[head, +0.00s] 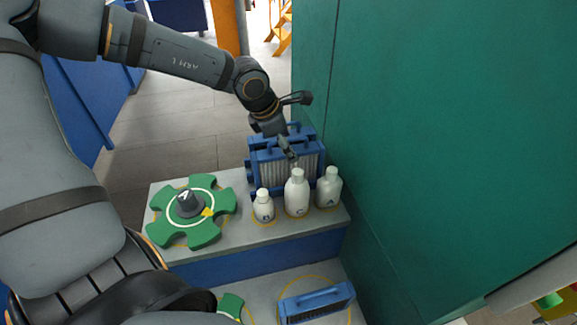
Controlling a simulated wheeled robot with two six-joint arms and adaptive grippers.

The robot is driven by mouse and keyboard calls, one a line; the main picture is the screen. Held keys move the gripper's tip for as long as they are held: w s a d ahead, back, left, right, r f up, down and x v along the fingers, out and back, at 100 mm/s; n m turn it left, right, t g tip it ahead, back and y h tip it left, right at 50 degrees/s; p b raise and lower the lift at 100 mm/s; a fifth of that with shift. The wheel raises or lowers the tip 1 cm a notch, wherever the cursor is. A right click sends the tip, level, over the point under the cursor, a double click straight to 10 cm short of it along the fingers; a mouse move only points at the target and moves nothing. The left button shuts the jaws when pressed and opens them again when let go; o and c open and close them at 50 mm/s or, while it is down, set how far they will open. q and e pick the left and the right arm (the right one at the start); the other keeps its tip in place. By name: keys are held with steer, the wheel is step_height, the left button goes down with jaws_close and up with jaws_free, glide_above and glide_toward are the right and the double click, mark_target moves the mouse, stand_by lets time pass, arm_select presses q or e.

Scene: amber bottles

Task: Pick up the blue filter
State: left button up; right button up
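A blue filter (258,172) with a pale pleated face and handles on top stands upright at the back of the grey ledge. Another blue filter-like unit (317,304) lies lower down at the bottom, inside a yellow ring outline. My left gripper (298,124) is over the top of the standing filter, with its fingers spread apart. It hides part of the filter's top, and I cannot tell whether it touches it. My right gripper is not in view.
Three white lettered bottles (296,194) stand close in front of the filter. A green cross-shaped wheel (203,233) with a dark knob lies to their left. A tall green wall (430,140) rises close on the right. Tiled floor lies behind the ledge (240,222).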

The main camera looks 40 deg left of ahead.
mark_target(288, 163)
arm_select(q)
steer(key=p+x, duration=0.2)
steer(key=x, duration=0.2)
steer(key=shift+w, duration=0.2)
steer(key=shift+w+d+f, duration=0.1)
steer(key=shift+w+f, duration=0.05)
steer(key=shift+f, duration=0.1)
steer(key=shift+s, duration=0.2)
steer(key=shift+c, duration=0.5)
steer(key=shift+w, duration=0.1)
steer(key=c, duration=0.7)
steer(key=shift+r, duration=0.1)
jaws_close()
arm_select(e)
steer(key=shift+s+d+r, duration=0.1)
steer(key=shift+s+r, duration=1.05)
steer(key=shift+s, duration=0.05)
